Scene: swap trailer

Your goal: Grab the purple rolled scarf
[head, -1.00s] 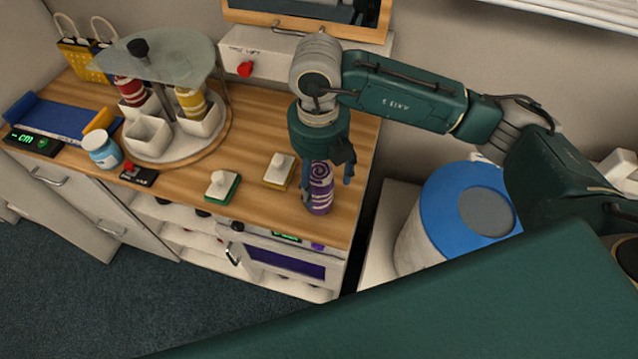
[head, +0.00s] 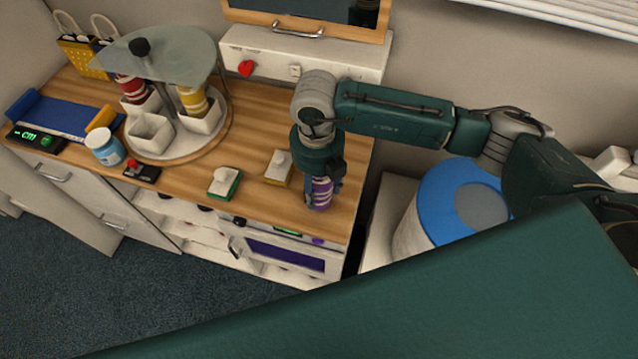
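The purple rolled scarf (head: 321,194) stands upright near the front right of the wooden counter, with pale stripes on its side. My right gripper (head: 322,188) points down over it, with a finger on each side. The gripper's body covers the scarf's top. The fingers look close to the scarf, but I cannot tell whether they press on it. My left gripper is not in view.
A round carousel (head: 222,134) holds rolled scarves and white cups. A blue-lidded bin (head: 440,195) stands right of the counter.

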